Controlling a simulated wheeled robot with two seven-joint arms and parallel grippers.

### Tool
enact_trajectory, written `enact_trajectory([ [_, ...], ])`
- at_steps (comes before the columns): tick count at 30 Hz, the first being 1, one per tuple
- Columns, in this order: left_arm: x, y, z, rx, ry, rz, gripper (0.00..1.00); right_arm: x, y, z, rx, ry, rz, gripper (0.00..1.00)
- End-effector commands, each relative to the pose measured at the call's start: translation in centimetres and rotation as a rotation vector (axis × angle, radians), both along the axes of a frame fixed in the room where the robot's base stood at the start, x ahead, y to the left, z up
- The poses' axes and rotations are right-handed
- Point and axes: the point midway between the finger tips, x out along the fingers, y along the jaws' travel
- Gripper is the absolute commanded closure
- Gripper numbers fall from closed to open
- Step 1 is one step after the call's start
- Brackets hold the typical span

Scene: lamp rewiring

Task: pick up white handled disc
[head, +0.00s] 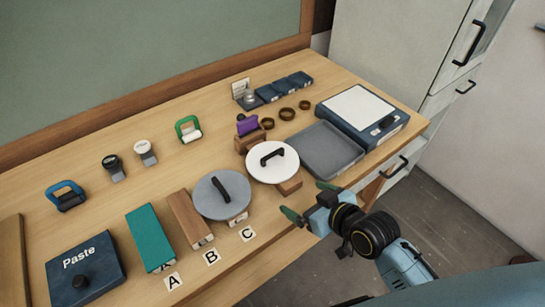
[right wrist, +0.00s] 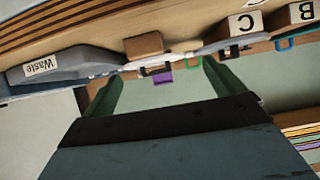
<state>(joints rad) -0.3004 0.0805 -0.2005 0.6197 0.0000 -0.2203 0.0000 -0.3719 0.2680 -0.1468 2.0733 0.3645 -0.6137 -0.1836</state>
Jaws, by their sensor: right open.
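The white disc (head: 268,170) with a black bar handle lies near the table's front edge, partly over a wooden block (head: 289,187). A thin pale edge, which looks like the same disc, shows edge-on in the right wrist view (right wrist: 172,60). My right gripper (head: 308,201) is open and empty, in front of the table edge and just right of and nearer than the disc. Its two green fingers are spread apart, also in the right wrist view (right wrist: 163,68). My left gripper is not in view.
A grey disc (head: 213,204) with a black handle lies close left of the white one. A grey tray (head: 318,165) labelled Waste stands close on the right. A purple item (head: 247,125) is behind. A blue box with a white top (head: 350,112) stands at the right end.

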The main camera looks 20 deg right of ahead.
Motion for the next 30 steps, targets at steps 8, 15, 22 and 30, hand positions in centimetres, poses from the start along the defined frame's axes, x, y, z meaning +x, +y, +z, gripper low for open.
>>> enact_trajectory([
  [8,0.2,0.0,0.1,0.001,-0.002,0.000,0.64,3.2,-0.8,2.8,0.060,-0.193,-0.012,0.05],
  [15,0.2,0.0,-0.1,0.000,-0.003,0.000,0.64,6.6,0.2,2.1,0.068,-0.213,-0.015,0.05],
  [22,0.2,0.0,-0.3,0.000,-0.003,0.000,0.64,10.0,1.4,0.9,0.067,-0.210,-0.015,0.05],
  [30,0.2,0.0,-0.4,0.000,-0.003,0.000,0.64,11.7,2.0,0.2,0.066,-0.209,-0.015,0.05],
])
